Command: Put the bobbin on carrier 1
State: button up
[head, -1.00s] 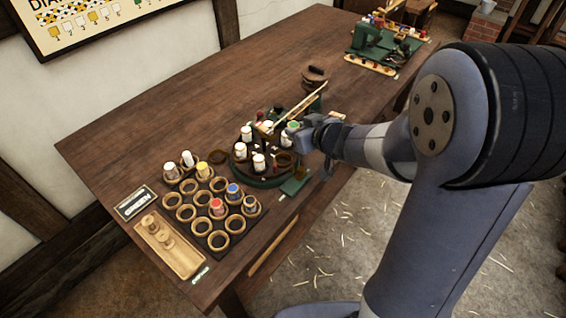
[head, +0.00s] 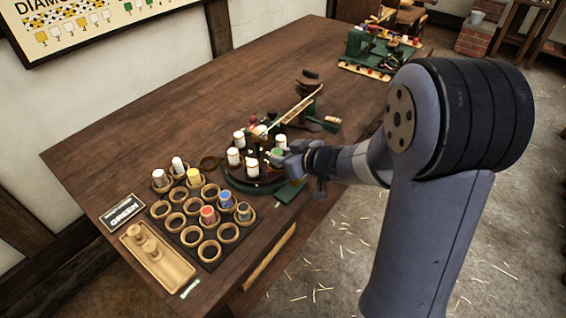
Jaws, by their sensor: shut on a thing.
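My gripper (head: 284,158) is at the right side of the round dark green braiding machine (head: 262,188). It is shut on a bobbin with a green top (head: 277,153). The bobbin looks roughly upright, over or at the machine's right front edge. I cannot tell whether it touches a carrier, as my gripper covers the spot below it. Several white bobbins (head: 233,157) stand on the machine's other carriers. No carrier number is readable, so I cannot tell which is carrier 1.
A dark rack of wooden rings (head: 190,237) at the front holds white, yellow, red and blue bobbins; several rings are empty. A card (head: 122,212) reads "GREEN". A wooden tray (head: 160,258) holds wooden pieces. A second green machine (head: 362,42) stands far back. The table's left is clear.

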jog(key=shift+f, duration=0.4)
jog(key=shift+f, duration=0.15)
jog(key=o, duration=0.9)
jog(key=shift+o, duration=0.2)
jog(key=shift+s+d+r, duration=0.1)
jog(key=shift+r, duration=0.2)
jog(key=p+v, duration=0.3)
jog(key=v, duration=0.8)
jog(key=shift+s+d, duration=0.2)
jog(key=shift+s, duration=0.1)
